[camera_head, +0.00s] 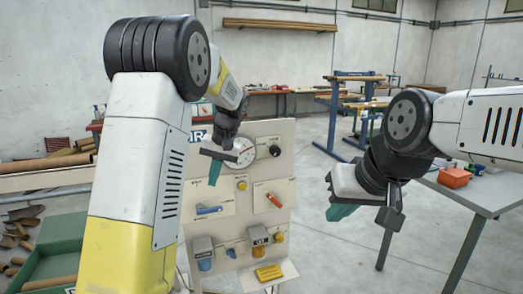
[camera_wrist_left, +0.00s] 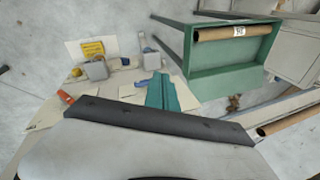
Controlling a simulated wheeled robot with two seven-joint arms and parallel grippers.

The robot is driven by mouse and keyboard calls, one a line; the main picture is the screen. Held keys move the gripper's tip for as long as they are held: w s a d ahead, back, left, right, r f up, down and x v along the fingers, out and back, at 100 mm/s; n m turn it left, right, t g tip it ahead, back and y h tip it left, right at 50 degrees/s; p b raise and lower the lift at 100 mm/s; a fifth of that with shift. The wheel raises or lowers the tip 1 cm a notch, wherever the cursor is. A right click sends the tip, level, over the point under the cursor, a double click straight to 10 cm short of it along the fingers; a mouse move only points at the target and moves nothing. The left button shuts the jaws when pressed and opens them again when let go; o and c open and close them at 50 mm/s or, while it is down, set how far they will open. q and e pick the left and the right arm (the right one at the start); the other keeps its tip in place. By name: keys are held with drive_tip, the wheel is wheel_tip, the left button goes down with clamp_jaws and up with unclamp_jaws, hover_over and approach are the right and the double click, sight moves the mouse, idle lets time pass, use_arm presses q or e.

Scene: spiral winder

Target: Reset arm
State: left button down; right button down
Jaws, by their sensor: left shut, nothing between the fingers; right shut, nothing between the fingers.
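My left arm comes in from the left in the head view and stands tall in front of the panel. My left gripper (camera_head: 215,172) is shut and empty, its teal fingers pointing down in front of the panel board (camera_head: 285,221). The shut teal fingers also show in the left wrist view (camera_wrist_left: 162,92). My right gripper (camera_head: 341,211) is shut and empty at the right, over open floor beside the grey table. The panel carries a round dial (camera_head: 240,153), a blue handle (camera_head: 209,210) and an orange-red handle (camera_head: 274,200).
A grey table (camera_head: 485,190) with an orange box (camera_head: 454,177) stands at the right. A green tray (camera_head: 55,253) with a brown tube sits at the lower left; it also shows in the left wrist view (camera_wrist_left: 232,70). Workbenches stand at the back. Floor between panel and table is clear.

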use_arm(q)
drive_tip(key=s+r+t+h, duration=0.2)
drive_tip(key=s+r, duration=0.1)
drive_tip(key=s, duration=1.1)
drive_tip(key=s+r+m+t+h, duration=0.1)
drive_tip(key=s+r+t+h, duration=0.2)
drive_tip(key=s, duration=1.1)
drive_tip(key=shift+d+r+h, duration=0.3)
drive_tip(key=shift+d+r, duration=0.05)
drive_tip(key=shift+r, duration=0.25)
